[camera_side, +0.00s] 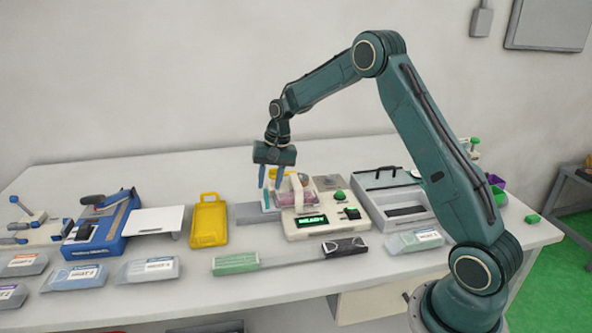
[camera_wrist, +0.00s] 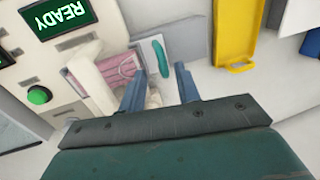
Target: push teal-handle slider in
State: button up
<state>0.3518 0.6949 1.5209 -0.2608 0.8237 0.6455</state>
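The teal handle (camera_wrist: 161,60) is on the outer end of a pale slider (camera_wrist: 145,50) that sticks out of a white machine (camera_wrist: 90,25). Pink material (camera_wrist: 117,68) shows on the slider beside the machine's pale arch. In the side view the machine (camera_side: 325,225) has a green READY display, and the teal handle (camera_side: 265,200) is at its left, partly behind a finger. My gripper (camera_side: 270,189) is over the handle, fingers pointing down. In the wrist view my gripper (camera_wrist: 160,72) is open, and the handle appears between its fingertips. I cannot tell whether they touch.
A yellow tray (camera_side: 209,223) lies left of the machine, near a blue device (camera_side: 100,225) with a white plate. A grey case (camera_side: 395,205) stands to the right. A green-ended sealer bar (camera_side: 236,264) and several clear packs lie in front. Bare table shows behind.

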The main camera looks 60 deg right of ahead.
notch_tip(320, 180, up, 12)
jog(key=s+d, duration=0.1)
jog(key=shift+s+d+f, duration=0.2)
jog(key=shift+s+d, duration=0.2)
jog(key=shift+a, duration=0.1)
jog(key=s+a+r+n+t+h, duration=0.1)
jog(key=s+a+r+n, duration=0.1)
jog(key=s+a+r, duration=0.5)
jog(key=s+a+r+n+t, duration=0.1)
jog(key=s+a+r+n, duration=0.2)
jog(key=s+a, duration=0.35)
jog(key=s+a+f+n+t, duration=0.1)
jog(key=s+n, duration=0.1)
jog(key=s, duration=0.7)
jog(key=s+a+f+n+t, duration=0.1)
jog(key=s+f+n, duration=0.1)
jog(key=s, duration=0.8)
jog(key=shift+s+f+h, duration=0.2)
jog(key=shift+f+h, duration=0.05)
jog(key=shift+h, duration=0.05)
